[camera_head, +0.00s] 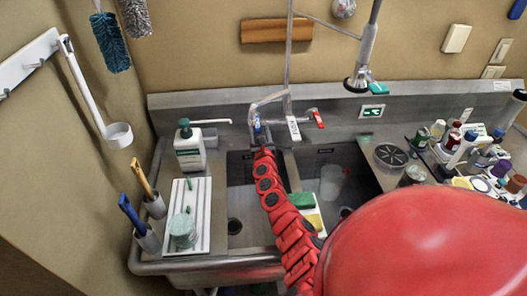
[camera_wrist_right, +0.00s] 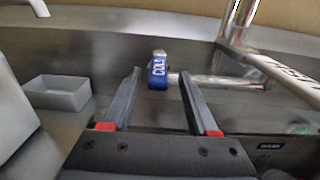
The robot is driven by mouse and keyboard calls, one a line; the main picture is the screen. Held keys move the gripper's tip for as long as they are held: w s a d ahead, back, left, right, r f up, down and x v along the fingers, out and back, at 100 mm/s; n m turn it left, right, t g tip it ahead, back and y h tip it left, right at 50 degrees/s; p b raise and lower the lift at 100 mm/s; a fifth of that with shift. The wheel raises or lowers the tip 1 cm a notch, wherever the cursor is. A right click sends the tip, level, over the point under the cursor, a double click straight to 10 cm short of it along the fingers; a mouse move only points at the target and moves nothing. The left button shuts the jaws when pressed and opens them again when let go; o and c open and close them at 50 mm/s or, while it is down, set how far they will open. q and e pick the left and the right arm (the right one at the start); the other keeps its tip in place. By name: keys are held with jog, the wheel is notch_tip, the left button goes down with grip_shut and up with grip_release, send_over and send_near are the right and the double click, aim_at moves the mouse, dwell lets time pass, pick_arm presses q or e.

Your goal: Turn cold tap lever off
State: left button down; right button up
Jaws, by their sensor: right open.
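The cold tap lever (camera_head: 257,124) is a small blue handle on the left side of the tap at the back of the sink. In the right wrist view the lever (camera_wrist_right: 158,72) shows its blue face with the word COLD, upright on a metal pipe. My right gripper (camera_head: 261,140) reaches over the sink from below, just in front of the lever. In the wrist view its two fingers (camera_wrist_right: 160,78) are open and empty, one to each side of the lever in the picture; the lever appears beyond the tips. I cannot tell whether they touch. My left gripper is not in view.
The red hot lever (camera_head: 319,119) and a white-labelled lever (camera_head: 293,128) sit right of the cold one. A soap bottle (camera_head: 189,147) stands left of the sink. A crowded tray (camera_head: 440,172) is at the right. A grey box (camera_wrist_right: 57,93) shows left in the wrist view.

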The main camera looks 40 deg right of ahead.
jog(key=p+v, duration=0.2)
jog(key=v, duration=1.2)
jog(key=shift+p, duration=0.35)
jog(key=shift+f, duration=0.15)
